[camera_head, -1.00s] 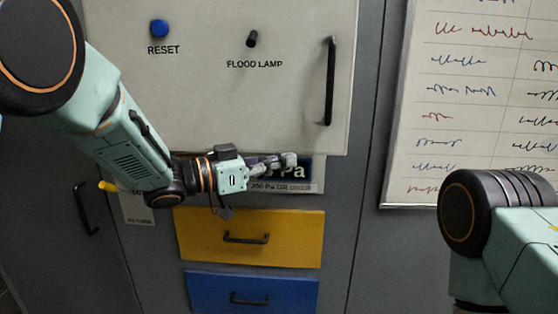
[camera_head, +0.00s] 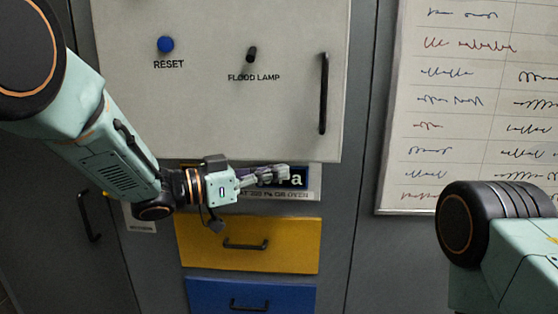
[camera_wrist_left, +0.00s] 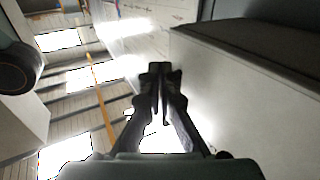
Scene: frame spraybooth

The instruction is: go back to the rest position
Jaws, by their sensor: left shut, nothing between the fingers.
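My left gripper (camera_head: 280,174) is in front of the pressure display (camera_head: 299,178) below the grey panel (camera_head: 210,110), and it hides part of the display's text. It is shut and empty. In the left wrist view the fingers (camera_wrist_left: 160,75) meet at their tips with nothing between them. My right arm (camera_head: 500,240) shows at the lower right of the head view, but its gripper is out of view.
The panel carries a blue RESET button (camera_head: 165,44), a black FLOOD LAMP switch (camera_head: 252,54) and a black vertical handle (camera_head: 323,94). Below are a yellow drawer (camera_head: 290,245) and a blue drawer (camera_head: 290,296). A whiteboard (camera_head: 450,120) hangs at the right.

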